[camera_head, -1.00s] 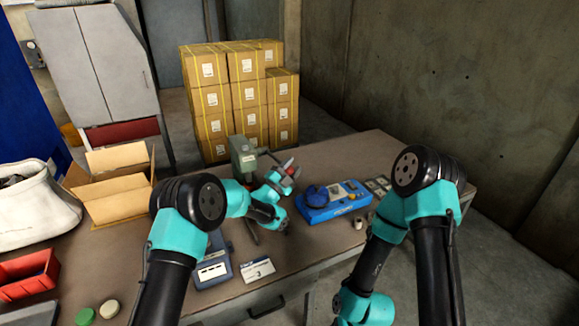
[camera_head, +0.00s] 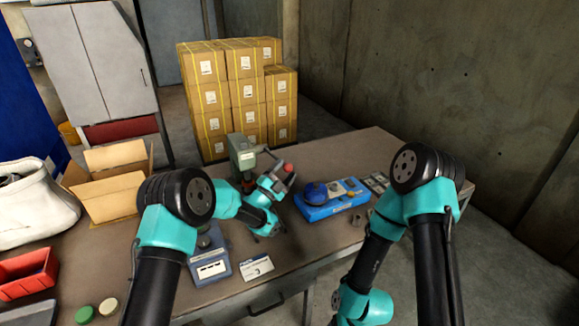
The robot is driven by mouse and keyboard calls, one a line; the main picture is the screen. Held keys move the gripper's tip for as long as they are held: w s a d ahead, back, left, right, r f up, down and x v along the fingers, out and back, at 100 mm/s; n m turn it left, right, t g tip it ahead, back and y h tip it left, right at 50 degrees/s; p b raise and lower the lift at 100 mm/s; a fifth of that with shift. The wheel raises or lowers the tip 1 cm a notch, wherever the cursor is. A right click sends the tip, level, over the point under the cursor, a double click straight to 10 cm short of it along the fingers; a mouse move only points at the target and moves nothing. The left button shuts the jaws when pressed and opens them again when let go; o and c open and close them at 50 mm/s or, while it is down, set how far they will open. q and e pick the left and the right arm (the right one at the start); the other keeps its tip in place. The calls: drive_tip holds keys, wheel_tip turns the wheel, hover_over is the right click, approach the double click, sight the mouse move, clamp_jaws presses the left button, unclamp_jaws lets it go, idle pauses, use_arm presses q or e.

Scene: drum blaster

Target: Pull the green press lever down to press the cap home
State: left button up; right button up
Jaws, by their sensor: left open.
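The grey-green press (camera_head: 243,153) stands near the back edge of the table, left of the middle. A dark green lever arm reaches right from it, and a red knob (camera_head: 288,168) shows at its end. My left gripper (camera_head: 277,179) is open just below the red knob. Whether its fingers touch the lever is too small to tell. The cap under the press cannot be made out, as my left arm and gripper cover much of that area. My right arm comes in from the right and bends down, and its gripper is out of the picture.
A blue tray (camera_head: 333,208) with a round blue part lies right of my left gripper. A blue-grey device (camera_head: 208,262) and a white card (camera_head: 257,269) lie in front. An open cardboard box (camera_head: 112,199) and red bin (camera_head: 28,275) are at left.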

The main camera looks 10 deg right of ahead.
use_arm(q)
drive_tip(key=v, duration=0.8)
drive_tip(key=shift+s+a+f, duration=0.1)
drive_tip(key=shift+s+a, duration=0.05)
